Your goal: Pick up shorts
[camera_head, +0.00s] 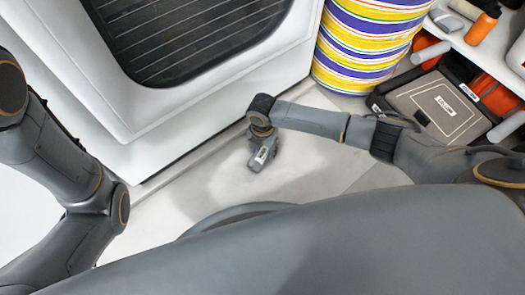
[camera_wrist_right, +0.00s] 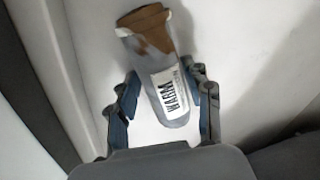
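My right gripper (camera_head: 262,157) is low over the pale floor in the head view, in front of the white cabinet. In the right wrist view its two blue-padded fingers (camera_wrist_right: 160,76) are spread on either side of a narrow grey item (camera_wrist_right: 160,72) with a brown end and a white label reading "WARM". A gap shows by the left finger; the right finger is close to or touching the item. No thing is clearly recognisable as shorts; I cannot tell if this item is them. My left arm is at the left, its gripper out of view.
The white cabinet (camera_head: 215,75) with a dark slatted panel stands just beyond the right gripper. A striped drum (camera_head: 365,45) is at the back. A grey-brown case (camera_head: 435,105) and orange items are on the right. Some floor (camera_head: 300,180) is clear.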

